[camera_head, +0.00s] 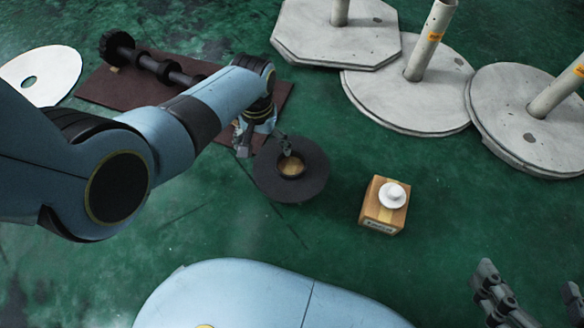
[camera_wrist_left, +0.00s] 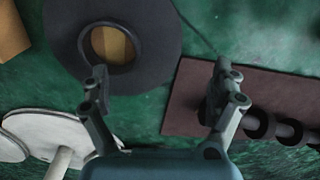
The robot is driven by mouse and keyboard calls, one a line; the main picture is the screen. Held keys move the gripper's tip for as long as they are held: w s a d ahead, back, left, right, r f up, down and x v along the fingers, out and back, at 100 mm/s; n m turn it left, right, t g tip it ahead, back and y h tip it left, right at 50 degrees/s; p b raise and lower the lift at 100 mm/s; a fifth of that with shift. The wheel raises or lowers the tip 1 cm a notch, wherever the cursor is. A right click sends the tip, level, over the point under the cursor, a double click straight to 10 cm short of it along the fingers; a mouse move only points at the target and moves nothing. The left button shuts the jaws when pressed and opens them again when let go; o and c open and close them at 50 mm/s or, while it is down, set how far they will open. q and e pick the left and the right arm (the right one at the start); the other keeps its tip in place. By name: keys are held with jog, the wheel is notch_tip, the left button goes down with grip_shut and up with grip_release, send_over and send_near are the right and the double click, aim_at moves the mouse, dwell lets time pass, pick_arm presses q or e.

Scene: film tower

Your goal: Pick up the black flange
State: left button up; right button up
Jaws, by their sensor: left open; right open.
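The black flange (camera_head: 310,184) is a dark disc with a raised collar round a central hole. Something tan shows through the hole. It also shows at the top left of the left wrist view (camera_wrist_left: 162,35). My left gripper (camera_head: 264,144) is open with nothing between its fingers, at the flange's far left edge. In the left wrist view its fingers (camera_wrist_left: 160,74) are spread wide; the left finger overlaps the flange's rim and points near the collar. I cannot tell whether it touches. My right gripper (camera_head: 531,303) is open and empty at the bottom right.
A dark shaft (camera_head: 153,65) lies on a brown mat (camera_head: 108,88) behind my left arm. A wooden block (camera_head: 381,219) with a white knob (camera_head: 393,195) stands right of the flange. Pale discs with posts (camera_head: 410,100) fill the back right. A white disc (camera_head: 55,68) lies far left.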

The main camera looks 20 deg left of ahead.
aim_at(267, 162)
pick_arm(q)
jog(key=shift+f+b, duration=0.3)
jog(key=shift+f, duration=0.35)
jog(key=shift+f+b, duration=0.5)
jog(key=shift+f, duration=0.1)
jog(key=shift+d+f+b, duration=0.1)
jog(key=shift+f+b, duration=0.5)
pick_arm(e)
jog(key=w+a+r+n+t+y, duration=0.1)
jog(key=w+r+t, duration=0.3)
jog(key=r, duration=0.3)
jog(key=w+a+r+t+y, duration=0.1)
jog(key=w+r+t, duration=0.35)
jog(key=r, duration=0.25)
pick_arm(q)
jog(key=shift+f+b, duration=0.65)
jog(key=shift+f, duration=0.05)
jog(key=shift+f+b, duration=0.55)
jog(key=shift+f, duration=0.1)
jog(key=shift+d, duration=0.1)
jog(key=c, duration=1.5)
pick_arm(e)
notch_tip(267, 162, up, 15)
jog(key=a+n+t+y, duration=0.1)
jog(key=n+t+y, duration=0.3)
jog(key=t+y, duration=0.1)
jog(key=shift+s+a+t, duration=0.25)
jog(key=shift+s+t, duration=0.05)
jog(key=shift+t, duration=0.35)
jog(key=shift+f, duration=0.1)
